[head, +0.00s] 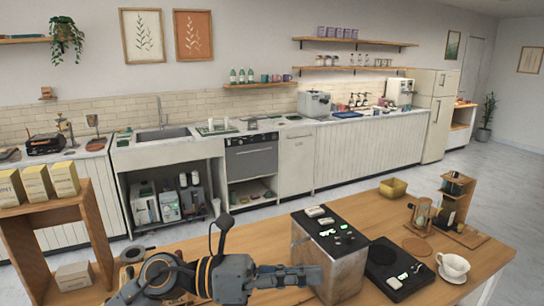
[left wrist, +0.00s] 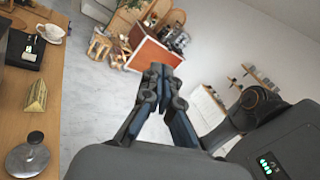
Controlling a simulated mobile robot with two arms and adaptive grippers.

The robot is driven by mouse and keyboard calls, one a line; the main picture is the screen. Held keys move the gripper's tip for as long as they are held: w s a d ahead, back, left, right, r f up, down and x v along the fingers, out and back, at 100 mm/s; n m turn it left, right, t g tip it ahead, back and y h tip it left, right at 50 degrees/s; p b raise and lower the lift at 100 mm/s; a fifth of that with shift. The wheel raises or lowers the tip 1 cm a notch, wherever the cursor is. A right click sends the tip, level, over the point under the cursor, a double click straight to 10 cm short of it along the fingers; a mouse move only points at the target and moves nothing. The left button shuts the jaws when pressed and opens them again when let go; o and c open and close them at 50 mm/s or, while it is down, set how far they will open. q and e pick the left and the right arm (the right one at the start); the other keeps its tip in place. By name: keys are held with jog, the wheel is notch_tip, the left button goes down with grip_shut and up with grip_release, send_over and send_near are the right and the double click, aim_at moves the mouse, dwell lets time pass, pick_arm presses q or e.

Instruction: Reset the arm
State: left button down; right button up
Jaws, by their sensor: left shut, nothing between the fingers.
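My left gripper (head: 305,277) shows at the bottom middle of the head view, its arm coming in from the lower left. It points right, in front of the lower part of a metal box with a black top (head: 328,228); I cannot tell if they touch. In the left wrist view the left gripper (left wrist: 160,70) has its fingertips together, with nothing between them. The wooden counter (left wrist: 62,20) lies left of it there, and the floor is beyond the fingers. My right gripper is not in view.
The counter holds a black scale (head: 392,266), a white cup (head: 453,265), a wooden dripper stand (head: 457,205) and a yellow bowl (head: 393,187). A wooden shelf (head: 45,215) with boxes stands at left. Open floor (head: 290,208) separates the counter from the back cabinets.

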pick_arm(q)
jog(key=w+a+r+n+t+y, duration=0.1)
jog(key=w+a+n+t+y, duration=0.3)
jog(key=n+t, duration=0.7)
jog(key=w+a+r+n+t, duration=0.1)
jog(key=w+a+n+t, duration=0.2)
jog(key=a+n+t, duration=0.7)
jog(key=s+a+f+n+g+y, duration=0.1)
jog(key=a+f+n+g+y, duration=0.25)
jog(key=f+n+y, duration=0.5)
jog(key=s+a+f+n+g+y, duration=0.15)
jog(key=a+f+n+y, duration=0.35)
jog(key=f+n, duration=0.7)
jog(key=s+a+f+n+g, duration=0.25)
jog(key=s+f+g, duration=0.45)
jog(key=s, duration=0.4)
jog(key=s+a+f+n+g, duration=0.1)
jog(key=s+f+n+g, duration=0.35)
jog(key=s+f, duration=0.65)
jog(key=s+f+g+b, duration=0.2)
jog(key=s+f, duration=0.1)
jog(key=f, duration=2.5)
jog(key=s+a+f+m+g+y+b, duration=0.1)
jog(key=s+a+f, duration=0.1)
jog(key=s+f, duration=1.4)
jog(key=shift+s+a+f+b, duration=0.25)
jog(key=shift+f+b, duration=0.15)
jog(key=shift+f, duration=0.1)
